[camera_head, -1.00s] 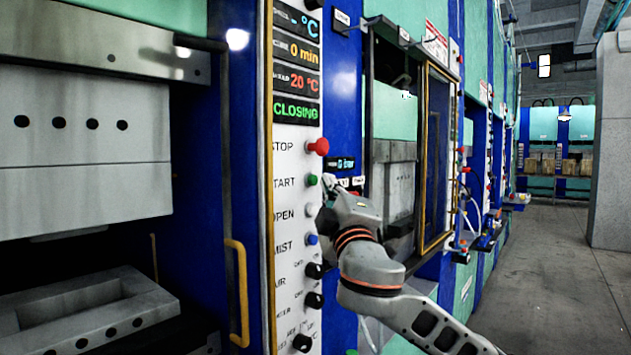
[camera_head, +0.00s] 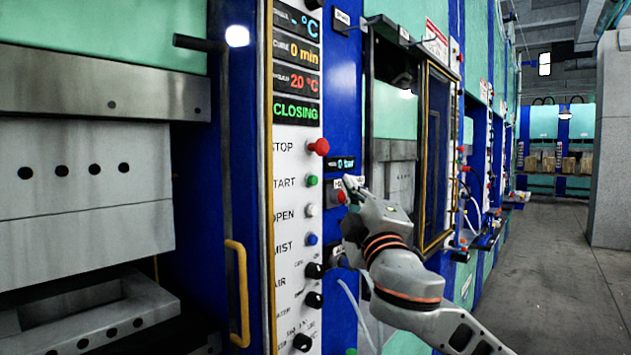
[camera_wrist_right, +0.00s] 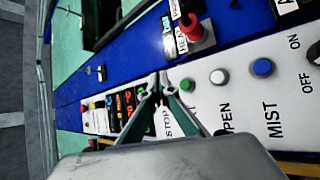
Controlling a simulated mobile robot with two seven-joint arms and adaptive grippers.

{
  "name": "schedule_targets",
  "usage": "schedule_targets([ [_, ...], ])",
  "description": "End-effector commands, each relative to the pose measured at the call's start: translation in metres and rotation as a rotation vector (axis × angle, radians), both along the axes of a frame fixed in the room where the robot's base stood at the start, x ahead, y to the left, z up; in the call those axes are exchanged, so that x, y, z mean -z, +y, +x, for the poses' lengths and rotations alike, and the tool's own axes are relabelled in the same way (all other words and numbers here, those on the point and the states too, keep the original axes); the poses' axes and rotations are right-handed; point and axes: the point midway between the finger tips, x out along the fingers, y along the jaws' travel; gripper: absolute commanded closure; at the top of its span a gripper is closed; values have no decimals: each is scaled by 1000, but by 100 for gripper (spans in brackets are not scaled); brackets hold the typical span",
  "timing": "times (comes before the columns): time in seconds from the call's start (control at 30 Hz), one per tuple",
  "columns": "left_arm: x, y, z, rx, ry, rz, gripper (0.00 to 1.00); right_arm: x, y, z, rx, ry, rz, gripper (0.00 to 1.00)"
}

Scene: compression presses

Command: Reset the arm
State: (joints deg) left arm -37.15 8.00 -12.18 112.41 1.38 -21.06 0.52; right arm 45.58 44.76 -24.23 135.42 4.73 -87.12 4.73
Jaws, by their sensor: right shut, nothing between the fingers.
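My right arm comes in from the lower right in the head view, and its gripper (camera_head: 350,184) is beside the right edge of the press's white control panel (camera_head: 296,190), in front of the blue column. In the right wrist view the two fingertips (camera_wrist_right: 158,84) meet with nothing between them, over the panel near the STOP label. The red stop button (camera_head: 319,147), green start button (camera_head: 312,180) and white open button (camera_head: 312,210) are clear of the gripper. My left gripper is not in view.
The press's upper block (camera_head: 80,185) hangs just above its lower mould (camera_head: 130,308) at the left. A yellow handle (camera_head: 240,290) stands beside the panel. A second press with a yellow-framed door (camera_head: 435,150) is behind my right arm. The aisle floor (camera_head: 565,260) at right is clear.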

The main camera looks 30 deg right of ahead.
Motion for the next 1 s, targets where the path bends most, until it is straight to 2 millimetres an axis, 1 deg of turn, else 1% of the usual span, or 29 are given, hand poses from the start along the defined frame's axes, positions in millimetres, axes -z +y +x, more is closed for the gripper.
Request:
schedule_targets([
  [0.63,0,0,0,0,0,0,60,0,0,0,0,0,1,100],
  [0.73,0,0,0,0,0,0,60,6,1,2,-3,9,5,100],
  [0.77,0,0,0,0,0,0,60,11,2,3,-5,17,9,100],
  [0.87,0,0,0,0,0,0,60,42,6,9,-17,70,33,100],
  [0.97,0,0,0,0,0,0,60,95,12,16,-32,155,78,100],
  [1.0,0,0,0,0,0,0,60,120,14,17,-35,196,100,100],
])
